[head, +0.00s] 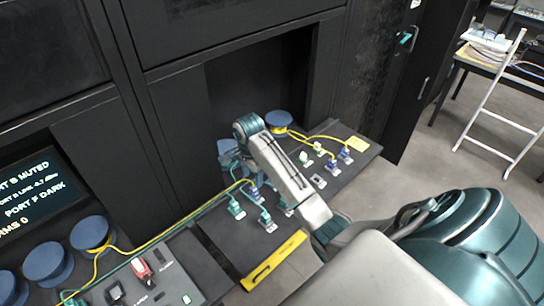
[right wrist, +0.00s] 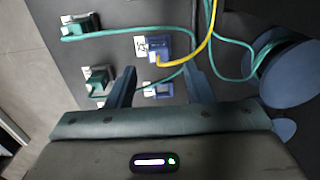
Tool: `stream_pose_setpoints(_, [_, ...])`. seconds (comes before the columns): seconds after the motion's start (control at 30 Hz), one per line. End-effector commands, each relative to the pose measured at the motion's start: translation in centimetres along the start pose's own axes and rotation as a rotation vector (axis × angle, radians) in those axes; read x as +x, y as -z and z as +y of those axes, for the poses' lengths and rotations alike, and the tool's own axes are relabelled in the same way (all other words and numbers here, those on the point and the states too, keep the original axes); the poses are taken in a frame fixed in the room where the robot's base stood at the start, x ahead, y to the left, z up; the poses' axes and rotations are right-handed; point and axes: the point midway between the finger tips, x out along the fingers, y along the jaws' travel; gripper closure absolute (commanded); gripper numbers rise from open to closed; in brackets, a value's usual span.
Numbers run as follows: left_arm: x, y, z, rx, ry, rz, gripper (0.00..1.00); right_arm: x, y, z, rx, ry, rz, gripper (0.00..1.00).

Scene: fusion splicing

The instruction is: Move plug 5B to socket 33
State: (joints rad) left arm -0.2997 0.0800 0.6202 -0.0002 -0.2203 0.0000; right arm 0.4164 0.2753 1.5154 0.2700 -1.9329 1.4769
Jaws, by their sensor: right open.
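In the right wrist view my right gripper (right wrist: 159,74) is open, its two fingers apart over the panel (right wrist: 120,52). Two green plugs, one at the upper left (right wrist: 80,25) and one lower (right wrist: 97,79), lie left of the fingers. The head view shows a blue plug (head: 254,193) and green plugs (head: 236,208) near my right arm, which hides part of the panel. Labels 5B and 33 are not readable. My left gripper is out of view.
More blue plugs (head: 345,154) and an empty-looking socket (head: 319,181) are at the panel's right part. Yellow and teal cables cross near my right gripper. Blue spools (head: 93,232) stand by the cabinet. A yellow bar (head: 273,261) lies along the front edge.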

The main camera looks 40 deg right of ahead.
Motion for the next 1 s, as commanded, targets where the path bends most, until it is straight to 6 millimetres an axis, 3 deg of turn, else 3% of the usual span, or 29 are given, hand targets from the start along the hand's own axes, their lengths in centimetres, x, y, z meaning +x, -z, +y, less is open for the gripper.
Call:
stream_pose_setpoints(0.4, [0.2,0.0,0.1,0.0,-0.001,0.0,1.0,5.7,0.0,0.1,0.0,-0.003,0.0,0.53])
stream_pose_setpoints(0.63, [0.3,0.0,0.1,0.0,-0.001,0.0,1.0,6.9,0.0,0.1,0.0,-0.001,0.0,0.53])
stream_pose_setpoints(1.0, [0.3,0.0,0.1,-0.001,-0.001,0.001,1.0,6.9,0.0,0.1,0.0,-0.001,0.001,0.53])
